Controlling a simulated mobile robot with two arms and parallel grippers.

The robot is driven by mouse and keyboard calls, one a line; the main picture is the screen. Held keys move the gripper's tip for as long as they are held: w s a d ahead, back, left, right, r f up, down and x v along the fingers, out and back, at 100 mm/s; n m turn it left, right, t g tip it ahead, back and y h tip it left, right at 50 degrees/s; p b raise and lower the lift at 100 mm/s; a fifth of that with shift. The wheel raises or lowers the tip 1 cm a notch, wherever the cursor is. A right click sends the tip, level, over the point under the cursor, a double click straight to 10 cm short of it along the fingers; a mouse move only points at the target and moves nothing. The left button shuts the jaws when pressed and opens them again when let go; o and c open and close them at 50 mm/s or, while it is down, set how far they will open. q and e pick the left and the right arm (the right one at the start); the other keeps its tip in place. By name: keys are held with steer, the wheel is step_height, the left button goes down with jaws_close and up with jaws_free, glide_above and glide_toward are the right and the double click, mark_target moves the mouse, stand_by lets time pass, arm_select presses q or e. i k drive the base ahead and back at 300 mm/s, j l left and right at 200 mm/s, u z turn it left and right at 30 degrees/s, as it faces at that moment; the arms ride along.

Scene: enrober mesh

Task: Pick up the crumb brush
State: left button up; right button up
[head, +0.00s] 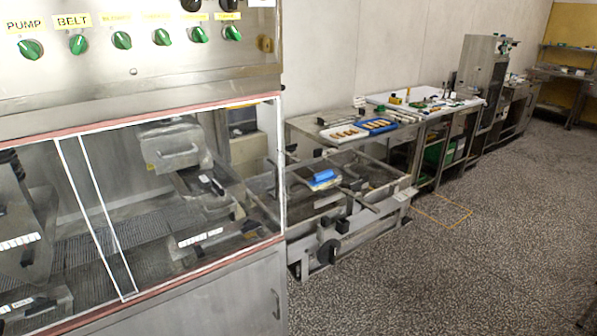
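A blue object (322,178) sits on the metal frame past the right end of the enrober. It may be the crumb brush, but it is too small to tell for sure. Several small tools and items lie on the white-topped bench (465,103) farther back; I cannot make out a brush among them. Neither of my grippers shows in the head view.
The enrober (150,85) with clear guard panels and green knobs fills the left. Its low outfeed frame (375,222) juts into the room. A white tray (343,134) and a blue tray (376,126) stand behind it. The speckled floor (490,270) at right is clear.

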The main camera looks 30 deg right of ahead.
mark_target(323, 178)
steer(key=i+l+u, duration=0.1)
steer(key=l, duration=0.5)
steer(key=i+l+u, duration=0.1)
steer(key=l, duration=0.55)
steer(key=i+l+u, duration=0.1)
steer(key=l, duration=0.55)
